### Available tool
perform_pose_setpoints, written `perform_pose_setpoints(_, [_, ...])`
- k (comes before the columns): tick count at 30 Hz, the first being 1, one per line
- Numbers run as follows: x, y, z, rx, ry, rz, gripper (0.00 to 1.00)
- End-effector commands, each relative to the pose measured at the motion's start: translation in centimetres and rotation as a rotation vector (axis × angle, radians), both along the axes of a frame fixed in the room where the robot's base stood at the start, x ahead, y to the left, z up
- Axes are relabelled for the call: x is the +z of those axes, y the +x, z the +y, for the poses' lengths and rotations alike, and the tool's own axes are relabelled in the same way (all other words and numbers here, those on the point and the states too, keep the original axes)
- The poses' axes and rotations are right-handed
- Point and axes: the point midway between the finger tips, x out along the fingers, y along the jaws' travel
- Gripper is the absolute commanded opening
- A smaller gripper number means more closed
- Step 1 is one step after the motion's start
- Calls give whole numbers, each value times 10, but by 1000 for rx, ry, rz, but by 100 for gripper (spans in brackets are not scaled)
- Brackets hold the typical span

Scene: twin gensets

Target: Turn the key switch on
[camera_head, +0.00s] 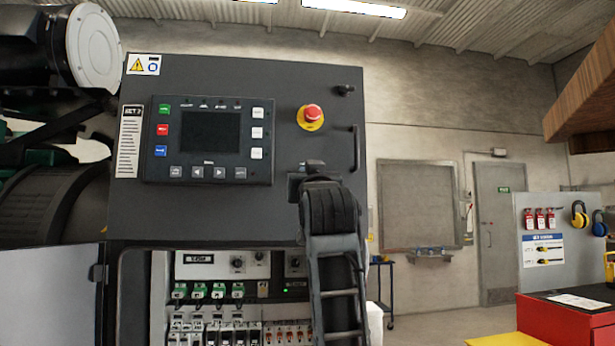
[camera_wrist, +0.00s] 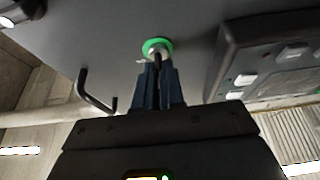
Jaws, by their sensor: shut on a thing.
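The key switch (camera_wrist: 152,44) shows in the wrist view as a green ring with a small metal key part at its centre, on the dark cabinet panel. My gripper (camera_wrist: 158,66) is shut on the key part, with both fingers close together just below the ring. In the head view my gripper (camera_head: 311,168) is up against the SET 2 cabinet door (camera_head: 290,220), below the red emergency stop button (camera_head: 312,114). My gripper and arm hide the key switch there, and I cannot tell its turned position.
The controller with a dark screen (camera_head: 210,132) is left of my gripper. A black door handle (camera_head: 355,148) is just to its right, also in the wrist view (camera_wrist: 92,92). Below is an open bay of breakers (camera_head: 215,330). A red cabinet (camera_head: 565,320) stands at far right.

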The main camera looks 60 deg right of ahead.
Motion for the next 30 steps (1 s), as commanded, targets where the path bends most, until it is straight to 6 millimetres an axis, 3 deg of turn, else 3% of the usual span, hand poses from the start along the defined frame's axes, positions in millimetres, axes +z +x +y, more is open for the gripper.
perform_pose_setpoints(11, [-1, 2, 3, 4, 107, -125, 0])
perform_pose_setpoints(30, [1, 4, 4, 3, 488, -571, 0])
